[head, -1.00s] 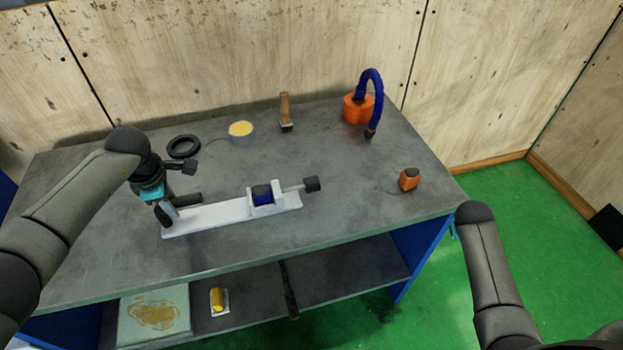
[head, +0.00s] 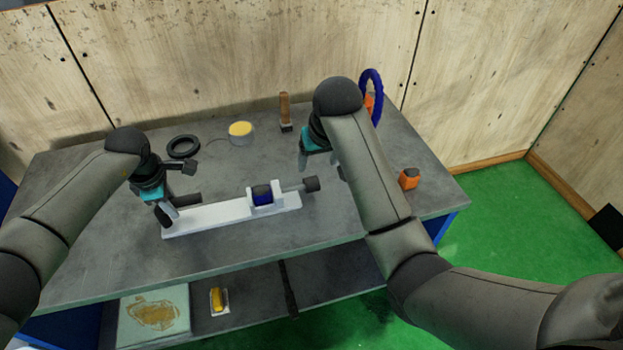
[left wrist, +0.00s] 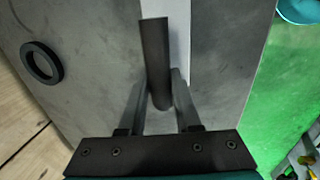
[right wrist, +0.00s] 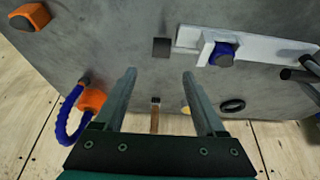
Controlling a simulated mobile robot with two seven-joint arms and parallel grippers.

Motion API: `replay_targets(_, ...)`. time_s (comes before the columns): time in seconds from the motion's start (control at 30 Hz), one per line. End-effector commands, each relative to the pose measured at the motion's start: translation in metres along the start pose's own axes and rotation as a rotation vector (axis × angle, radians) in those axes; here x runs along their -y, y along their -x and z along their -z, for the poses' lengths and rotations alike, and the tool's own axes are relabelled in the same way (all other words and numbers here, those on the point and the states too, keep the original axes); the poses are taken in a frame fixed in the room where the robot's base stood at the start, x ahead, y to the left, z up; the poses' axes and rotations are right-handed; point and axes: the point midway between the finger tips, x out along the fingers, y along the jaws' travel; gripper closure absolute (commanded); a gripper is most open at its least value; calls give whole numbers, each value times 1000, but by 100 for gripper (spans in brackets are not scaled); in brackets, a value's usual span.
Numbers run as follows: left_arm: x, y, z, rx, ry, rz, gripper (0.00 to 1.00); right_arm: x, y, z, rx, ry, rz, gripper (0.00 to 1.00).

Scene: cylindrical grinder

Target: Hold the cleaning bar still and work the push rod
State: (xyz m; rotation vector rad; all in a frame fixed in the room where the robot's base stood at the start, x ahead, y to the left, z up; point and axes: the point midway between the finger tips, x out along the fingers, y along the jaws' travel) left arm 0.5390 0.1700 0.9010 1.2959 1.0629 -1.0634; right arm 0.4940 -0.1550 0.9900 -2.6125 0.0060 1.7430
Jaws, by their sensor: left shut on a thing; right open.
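The cleaning bar seems to be the dark bar (head: 187,200) at the left end of a long white base (head: 215,215). My left gripper (head: 166,210) is shut on it; the left wrist view shows the dark bar (left wrist: 155,60) between both fingers. The push rod (head: 311,184), grey with a dark square knob, sticks out at the base's right end, past a blue roller (head: 262,195). My right gripper (head: 322,168) is open and empty, above and behind the knob. In the right wrist view the knob (right wrist: 161,47) lies just beyond the open fingertips, apart from them.
Behind are a black ring (head: 184,147), a yellow-topped tin (head: 241,131) and a wooden-handled brush (head: 285,110). An orange block (head: 409,178) and a blue hose (head: 371,88) stand right. A lower shelf holds a board (head: 155,315) and a yellow item (head: 217,299).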

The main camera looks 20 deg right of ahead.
Motion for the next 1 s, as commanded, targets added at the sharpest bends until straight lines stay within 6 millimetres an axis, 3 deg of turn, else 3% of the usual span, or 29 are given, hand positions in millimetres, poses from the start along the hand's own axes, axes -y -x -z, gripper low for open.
replay_targets(0.17, 0, -1, 0, 0, 0, 0, 100, 3, -15, -1, 6, 4, 3, 28)
replay_targets(0.7, 0, 0, 0, 0, 1, 0, 100, 2, -91, 0, 4, 3, 3, 28)
replay_targets(1.0, 0, 0, 0, 0, 1, 0, 100, 2, -114, 0, 1, 4, 3, 28)
